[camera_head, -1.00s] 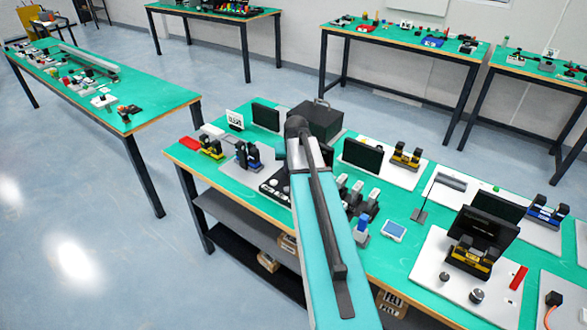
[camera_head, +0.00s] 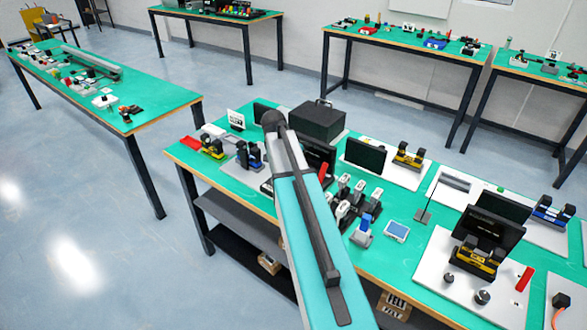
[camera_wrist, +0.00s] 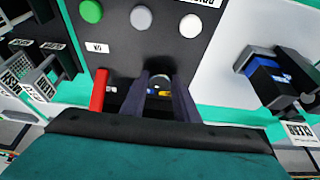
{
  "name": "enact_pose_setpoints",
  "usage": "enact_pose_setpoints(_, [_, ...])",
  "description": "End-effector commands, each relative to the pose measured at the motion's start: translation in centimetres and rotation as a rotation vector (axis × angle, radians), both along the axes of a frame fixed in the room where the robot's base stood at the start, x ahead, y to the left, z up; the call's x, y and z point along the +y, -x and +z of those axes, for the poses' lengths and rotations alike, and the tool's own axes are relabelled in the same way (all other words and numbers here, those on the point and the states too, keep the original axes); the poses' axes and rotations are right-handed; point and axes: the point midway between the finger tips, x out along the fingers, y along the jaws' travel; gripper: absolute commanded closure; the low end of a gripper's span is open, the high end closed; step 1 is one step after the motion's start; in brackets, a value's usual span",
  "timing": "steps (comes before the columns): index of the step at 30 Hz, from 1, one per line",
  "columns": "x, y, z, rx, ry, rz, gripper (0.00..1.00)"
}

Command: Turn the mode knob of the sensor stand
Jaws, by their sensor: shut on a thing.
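In the wrist view, my gripper (camera_wrist: 161,80) has two dark fingers against a black panel (camera_wrist: 118,50). A small, grey, rounded part (camera_wrist: 160,76), knob-like, shows between the fingertips, and the fingers are shut on it. Its pointing direction cannot be made out. Green (camera_wrist: 91,11), grey (camera_wrist: 141,18) and white (camera_wrist: 190,26) round buttons sit on the panel beyond the fingers. A red bar (camera_wrist: 99,91) stands just left of them. In the head view my arm hides the gripper and the part it holds.
A blue-and-black device (camera_wrist: 270,78) stands right of the gripper in the wrist view.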

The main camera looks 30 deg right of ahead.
Motion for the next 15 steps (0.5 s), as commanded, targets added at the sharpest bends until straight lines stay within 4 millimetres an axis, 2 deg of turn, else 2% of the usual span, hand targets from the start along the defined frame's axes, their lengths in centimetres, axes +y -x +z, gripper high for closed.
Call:
enact_pose_setpoints(6, [0.00, -0.14, -0.03, 0.001, 0.000, -0.085, 0.95])
enact_pose_setpoints(15, [0.01, -0.10, 0.03, 0.000, 0.000, -0.116, 0.95])
